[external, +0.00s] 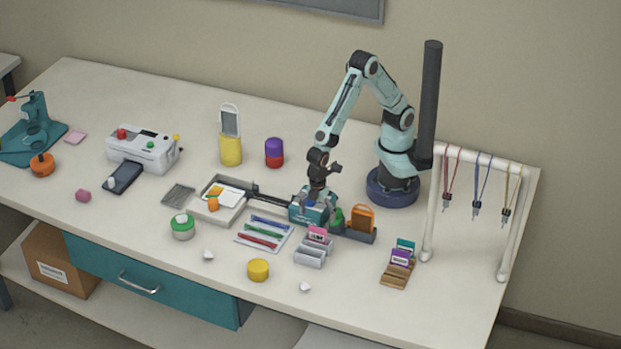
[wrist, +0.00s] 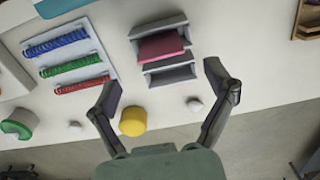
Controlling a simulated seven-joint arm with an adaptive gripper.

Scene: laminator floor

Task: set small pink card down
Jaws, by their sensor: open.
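The small pink card (external: 318,234) stands in the grey stepped card holder (external: 309,257) near the front of the bench. In the wrist view the card (wrist: 161,47) shows as a dark pink panel in a slot of the holder (wrist: 171,75). My gripper (wrist: 162,74) is open, its two dark fingers spread wide with nothing between them. In this view the holder lies ahead, between the finger lines; the fingers look apart from the card. In the external view my wrist is just behind the holder, and the fingers cannot be made out clearly.
A dark stand with an orange piece (external: 360,219) is behind right. A wooden card rack (external: 396,272) and lanyard frame (external: 430,215) stand right.

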